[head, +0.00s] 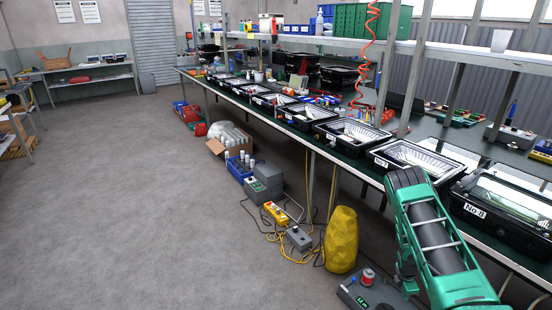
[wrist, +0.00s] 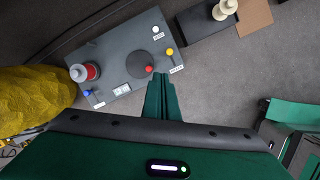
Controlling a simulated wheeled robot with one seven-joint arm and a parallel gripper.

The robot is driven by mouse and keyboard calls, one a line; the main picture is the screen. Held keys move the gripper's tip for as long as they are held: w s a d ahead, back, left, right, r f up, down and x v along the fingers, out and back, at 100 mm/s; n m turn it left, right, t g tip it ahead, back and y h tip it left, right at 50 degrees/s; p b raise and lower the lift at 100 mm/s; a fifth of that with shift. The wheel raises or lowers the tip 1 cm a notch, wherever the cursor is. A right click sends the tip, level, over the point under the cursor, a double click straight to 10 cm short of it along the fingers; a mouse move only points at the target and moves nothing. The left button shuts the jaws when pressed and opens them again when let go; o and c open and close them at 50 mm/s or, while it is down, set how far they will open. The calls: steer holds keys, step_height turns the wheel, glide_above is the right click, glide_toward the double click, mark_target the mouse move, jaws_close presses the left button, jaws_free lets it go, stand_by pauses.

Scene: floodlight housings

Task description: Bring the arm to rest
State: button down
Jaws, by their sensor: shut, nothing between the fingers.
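My gripper (wrist: 160,76) shows in the wrist view with its two green fingers together and nothing between them. It points down toward a grey control box (wrist: 110,75) on the floor. The fingertips appear just beside the box's small red button (wrist: 149,69); I cannot tell the height gap. The box also carries a large red knob, a dark round dial, a small display and blue, yellow and white buttons. In the head view my green arm reaches down at the right, in front of the bench, and the gripper itself is not visible. The control box (head: 352,292) is partly visible there.
A yellow sack (head: 342,240) stands on the floor beside the control box. The long bench (head: 318,143) with floodlight housings, including No 8 (head: 497,215), runs close to my arm. Cables and grey boxes (head: 267,178) lie along it. The floor at left is clear.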

step_height(320, 180, up, 22)
steer(key=r+m, duration=0.1)
steer(key=m, duration=0.5)
steer(key=s+a+r+m+y, duration=0.1)
steer(key=s+r+m, duration=0.25)
steer(key=r, duration=0.55)
steer(key=s+a+r+m, duration=0.1)
steer(key=s+r+m, duration=0.2)
steer(key=s+r, duration=0.35)
steer(key=s+a+r+m+y, duration=0.1)
steer(key=s+a+r+m, duration=0.2)
steer(key=s+r, duration=0.45)
steer(key=s+a+r+m, duration=0.3)
steer(key=s+r, duration=0.3)
steer(key=r, duration=0.2)
steer(key=s+a+r+m, duration=0.2)
steer(key=s+a, duration=0.1)
steer(key=s, duration=0.4)
steer(key=s+a+r+m+y, duration=0.1)
steer(key=s+a+r+m, duration=0.1)
steer(key=s, duration=0.6)
steer(key=shift+s+a+m+g, duration=0.15)
steer(key=shift+a+m+g, duration=0.15)
steer(key=shift+a+m, duration=0.5)
steer(key=shift+a+f, duration=0.1)
steer(key=shift+w+f, duration=0.2)
steer(key=shift+w, duration=0.4)
